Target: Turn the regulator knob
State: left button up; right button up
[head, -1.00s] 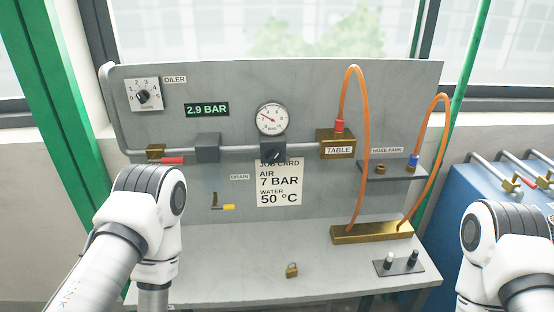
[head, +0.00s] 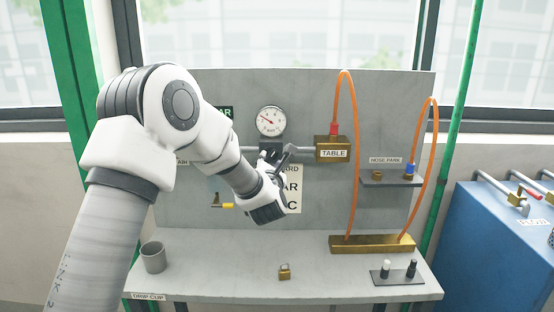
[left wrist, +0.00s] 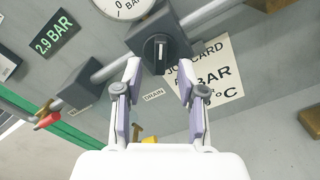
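The regulator knob (left wrist: 157,53) is a black round knob with a light index line, on a dark block on the pipe below the gauge. In the head view, the dark block (head: 268,148) shows under the gauge, and my left gripper partly covers the knob. My left gripper (left wrist: 159,68) is open, its fingers on both sides of the knob's lower part, nothing clearly held between them; contact cannot be told. The left gripper also shows in the head view (head: 284,154) in front of the panel. My right gripper is not in view.
The gauge (head: 271,121) sits above the knob. The green display (left wrist: 55,46) reads 2.9 BAR. The job card (left wrist: 215,75) is just beneath, partly covered.

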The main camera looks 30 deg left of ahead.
aim_at(271, 155)
pick_arm(q)
jog(key=shift+p+x, duration=0.3)
jog(key=shift+x, duration=0.85)
jog(key=shift+w+a, duration=0.1)
jog(key=shift+w, duration=0.15)
grip_shut()
